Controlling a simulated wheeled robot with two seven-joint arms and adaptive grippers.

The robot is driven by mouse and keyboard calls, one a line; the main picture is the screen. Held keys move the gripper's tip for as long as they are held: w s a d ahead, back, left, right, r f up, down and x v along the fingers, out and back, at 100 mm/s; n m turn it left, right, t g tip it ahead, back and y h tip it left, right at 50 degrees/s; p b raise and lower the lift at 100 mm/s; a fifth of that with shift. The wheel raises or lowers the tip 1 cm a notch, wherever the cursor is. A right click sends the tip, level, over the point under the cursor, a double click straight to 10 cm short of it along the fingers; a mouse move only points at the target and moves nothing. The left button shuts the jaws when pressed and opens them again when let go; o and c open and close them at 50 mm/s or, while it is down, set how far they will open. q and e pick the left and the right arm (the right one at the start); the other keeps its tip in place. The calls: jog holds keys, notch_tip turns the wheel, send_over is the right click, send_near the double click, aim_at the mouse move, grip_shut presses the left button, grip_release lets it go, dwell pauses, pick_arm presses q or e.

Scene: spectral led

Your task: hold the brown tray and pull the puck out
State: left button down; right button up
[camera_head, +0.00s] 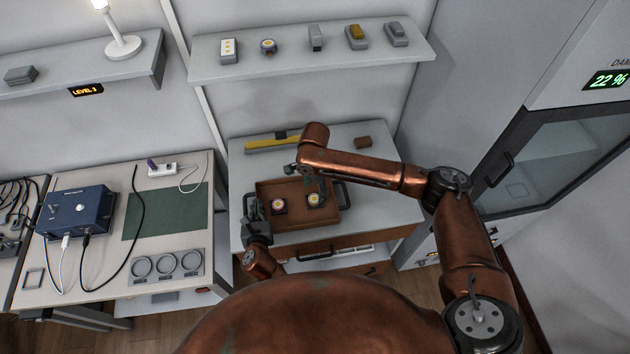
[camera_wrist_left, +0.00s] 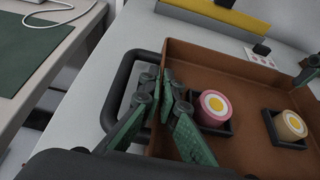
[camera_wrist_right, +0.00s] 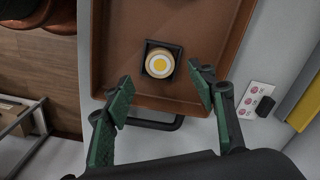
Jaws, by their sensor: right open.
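The brown tray (camera_head: 292,223) lies on the white table, with a black handle at each end. Two pucks sit in square black holders in it: a pink-sided puck (camera_wrist_left: 212,106) on the left and a cream puck (camera_wrist_left: 290,126) on the right. My left gripper (camera_wrist_left: 160,85) is at the tray's left wall, one finger outside and one inside, shut on the wall. My right gripper (camera_wrist_right: 160,80) is open and empty over the tray's right end. In the right wrist view the cream puck (camera_wrist_right: 159,64) shows between and beyond its fingertips, in its holder.
A yellow bar (camera_head: 270,144) and a small brown block (camera_head: 363,142) lie at the table's back. A shelf (camera_head: 300,62) with several small devices hangs above. A bench with a blue box (camera_head: 76,212) stands left; a glass-doored cabinet (camera_head: 530,165) is right.

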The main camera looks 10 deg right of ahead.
aim_at(314, 198)
jog(key=shift+f, duration=2.5)
jog(key=shift+c, duration=0.4)
jog(key=c, duration=1.3)
jog(key=shift+r, duration=0.3)
jog(key=shift+r, duration=1.1)
jog(key=shift+r, duration=0.2)
